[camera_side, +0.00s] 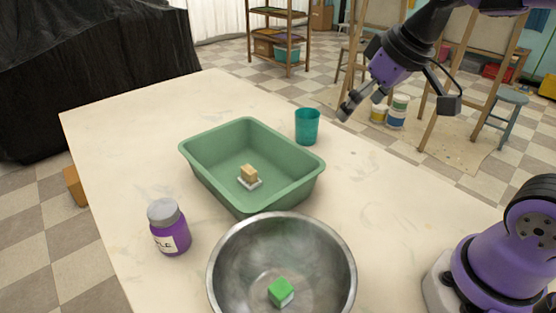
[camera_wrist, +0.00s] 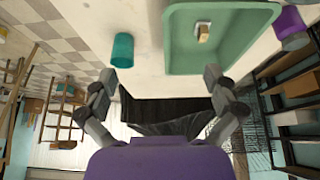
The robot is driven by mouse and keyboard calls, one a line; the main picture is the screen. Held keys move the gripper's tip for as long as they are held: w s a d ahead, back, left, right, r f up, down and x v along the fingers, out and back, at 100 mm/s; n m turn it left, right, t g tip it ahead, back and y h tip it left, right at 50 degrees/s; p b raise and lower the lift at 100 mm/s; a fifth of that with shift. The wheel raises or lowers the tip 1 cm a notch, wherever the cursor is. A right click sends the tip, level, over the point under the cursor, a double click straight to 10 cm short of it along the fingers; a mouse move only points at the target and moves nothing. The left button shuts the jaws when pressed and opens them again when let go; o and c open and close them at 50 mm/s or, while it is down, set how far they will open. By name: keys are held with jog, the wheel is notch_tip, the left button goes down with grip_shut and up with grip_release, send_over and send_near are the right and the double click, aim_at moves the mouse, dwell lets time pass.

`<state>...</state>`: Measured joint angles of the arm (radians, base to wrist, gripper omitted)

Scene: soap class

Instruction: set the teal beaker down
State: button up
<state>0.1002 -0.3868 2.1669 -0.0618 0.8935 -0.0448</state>
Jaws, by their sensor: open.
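The teal beaker (camera_side: 307,127) stands upright on the cream table, just right of the green tray's far corner in the side view. It also shows at the upper left of the wrist view (camera_wrist: 123,50). My gripper (camera_side: 361,105) is above and to the right of the beaker in the side view, clear of it. Its fingers are spread apart with nothing between them, as the wrist view also shows (camera_wrist: 164,88).
A green tray (camera_side: 205,180) holds a tan block (camera_side: 249,173) on a small pale piece. In front are a metal bowl (camera_side: 228,262) holding a green cube (camera_side: 281,291), and a purple jar (camera_side: 170,233). The table's far left (camera_side: 150,115) is bare.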

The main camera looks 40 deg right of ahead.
jog(key=s+a+f, duration=0.1)
jog(key=s+f, duration=0.2)
jog(key=s, duration=0.4)
jog(key=shift+a, duration=0.35)
